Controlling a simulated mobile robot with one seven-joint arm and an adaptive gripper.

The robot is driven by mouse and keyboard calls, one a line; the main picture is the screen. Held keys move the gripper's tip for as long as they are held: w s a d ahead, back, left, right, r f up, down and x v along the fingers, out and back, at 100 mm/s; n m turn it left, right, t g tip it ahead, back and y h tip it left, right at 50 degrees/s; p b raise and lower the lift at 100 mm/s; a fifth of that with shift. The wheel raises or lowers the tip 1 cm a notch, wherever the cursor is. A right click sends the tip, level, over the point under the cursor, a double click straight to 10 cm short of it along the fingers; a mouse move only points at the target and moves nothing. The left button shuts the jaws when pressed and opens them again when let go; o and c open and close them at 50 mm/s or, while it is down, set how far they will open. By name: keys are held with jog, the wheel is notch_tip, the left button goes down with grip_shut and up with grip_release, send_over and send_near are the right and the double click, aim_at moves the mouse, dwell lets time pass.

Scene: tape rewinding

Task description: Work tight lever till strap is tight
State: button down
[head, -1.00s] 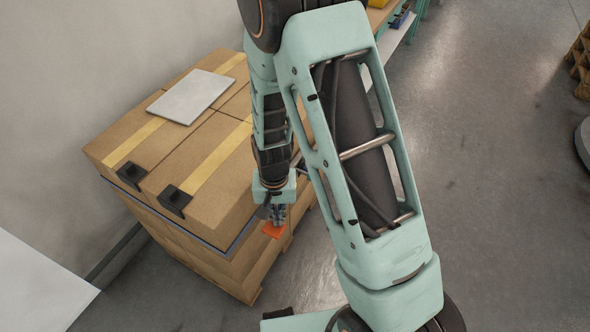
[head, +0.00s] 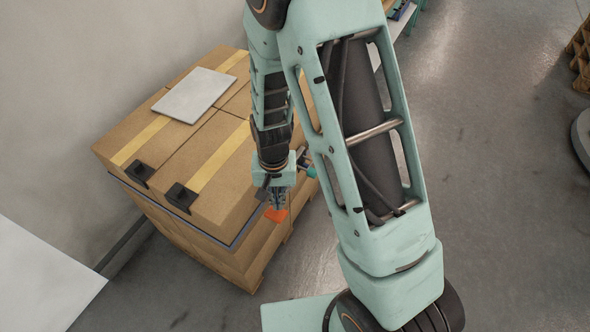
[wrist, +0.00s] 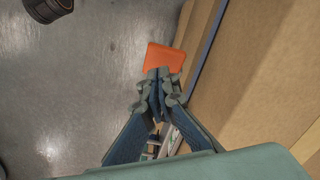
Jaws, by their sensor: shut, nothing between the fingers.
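My gripper (head: 276,199) points down beside the near right side of the stacked cardboard boxes (head: 222,150). Its fingers are shut together with nothing between them; the closed tips show in the wrist view (wrist: 160,76). An orange flat piece (head: 276,215), apparently the tight lever, is just below the fingertips. In the wrist view the orange lever (wrist: 166,57) lies just beyond the tips, close to the box side; I cannot tell whether they touch. A dark blue-grey band (wrist: 207,48), perhaps the strap, runs along the box edge. The lever's base and the strap's tension are hidden.
A wall stands at the left, a white surface (head: 40,275) at lower left. Open floor (head: 500,180) lies to the right. A wooden pallet (head: 580,55) is far right.

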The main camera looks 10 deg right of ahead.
jog(key=shift+f, duration=0.15)
dwell(3.2)
dwell(0.5)
jog(key=shift+f+b, duration=4.3)
jog(key=shift+f, duration=0.75)
notch_tip(320, 180, up, 11)
jog(key=p, duration=0.8)
jog(key=shift+f, duration=0.3)
jog(key=shift+f, duration=0.15)
